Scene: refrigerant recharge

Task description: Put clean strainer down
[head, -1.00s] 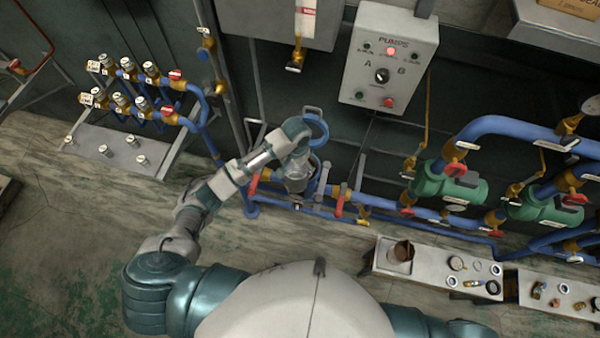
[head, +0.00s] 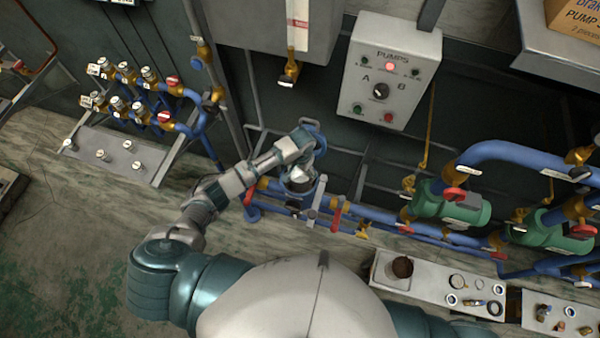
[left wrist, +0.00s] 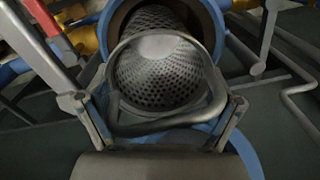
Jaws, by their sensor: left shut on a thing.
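The clean strainer (left wrist: 160,70) is a grey perforated metal basket with a rim and a wire handle. In the left wrist view, it lies between the fingers of my left gripper (left wrist: 160,125), which is shut on it near the handle. The far part of the strainer sits within the mouth of a round blue housing (left wrist: 216,14); how deep it is cannot be told. In the head view, my left gripper (head: 299,180) is over the blue pipework, and my wrist hides much of the strainer. My right gripper is out of view.
A blue ring-shaped lid (head: 317,128) stands behind my wrist. Blue pipes with red handles run right to green pumps (head: 447,203). A metal bench (head: 425,284) holds a brown cup-like part (head: 402,267) and several small parts. A pump control box (head: 390,70) hangs above.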

